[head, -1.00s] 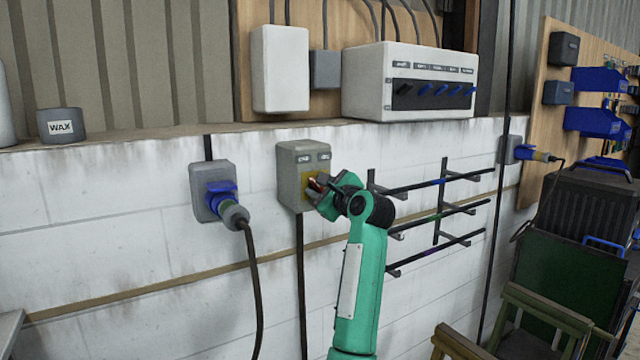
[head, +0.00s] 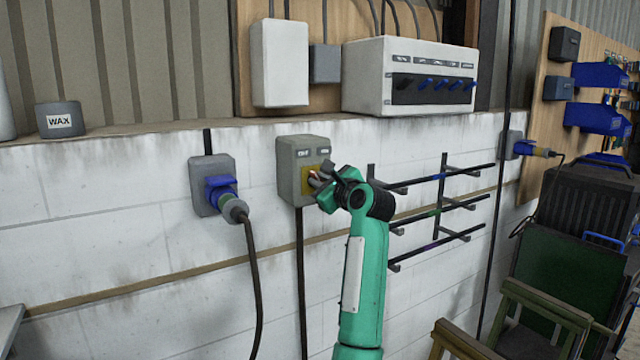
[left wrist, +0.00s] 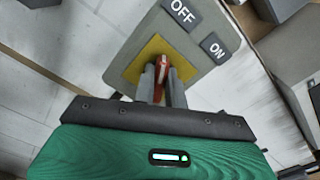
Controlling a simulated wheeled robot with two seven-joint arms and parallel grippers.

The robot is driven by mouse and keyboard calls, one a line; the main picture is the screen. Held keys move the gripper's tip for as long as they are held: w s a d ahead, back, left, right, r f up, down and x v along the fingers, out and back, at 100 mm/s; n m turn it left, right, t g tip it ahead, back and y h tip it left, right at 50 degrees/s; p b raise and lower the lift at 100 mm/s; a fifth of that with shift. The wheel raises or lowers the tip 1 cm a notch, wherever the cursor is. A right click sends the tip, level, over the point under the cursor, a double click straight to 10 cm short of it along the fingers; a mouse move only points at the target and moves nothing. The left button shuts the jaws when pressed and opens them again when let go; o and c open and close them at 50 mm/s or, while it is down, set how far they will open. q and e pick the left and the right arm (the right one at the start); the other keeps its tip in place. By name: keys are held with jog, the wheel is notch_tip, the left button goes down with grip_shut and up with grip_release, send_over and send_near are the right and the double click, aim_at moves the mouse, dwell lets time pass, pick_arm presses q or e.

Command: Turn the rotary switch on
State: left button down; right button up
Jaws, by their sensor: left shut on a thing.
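The rotary switch is a grey box (head: 296,156) on the white wall, with a yellow plate and two labels on top. In the left wrist view its grey face (left wrist: 195,62) shows the labels OFF and ON. A red handle (left wrist: 163,70) stands at the middle of the yellow plate (left wrist: 136,68). My left gripper (head: 320,179) is at the switch's front. In the left wrist view its fingers (left wrist: 160,80) are shut on the red handle, one on each side. The fingers hide part of the handle. My right gripper is not in view.
A blue plug in a grey socket (head: 198,202) is left of the switch, its cable hanging down. A black rack (head: 440,212) is on the wall to the right. A white panel box (head: 365,105) with several knobs stands on the ledge above.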

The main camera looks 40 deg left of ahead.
pick_arm(q)
jog(key=m, duration=0.3)
jog(key=shift+w+m, duration=0.1)
jog(key=shift+m, duration=0.2)
jog(key=shift+w+d+m+p, duration=0.15)
jog(key=shift+m+p, duration=0.4)
jog(key=shift+m, duration=2.05)
jog(key=shift+w+a+m+p, duration=0.1)
jog(key=shift+m+p, duration=0.4)
jog(key=shift+m, duration=2.1)
jog(key=c, duration=1.5)
grip_release()
jog(key=shift+o, duration=0.2)
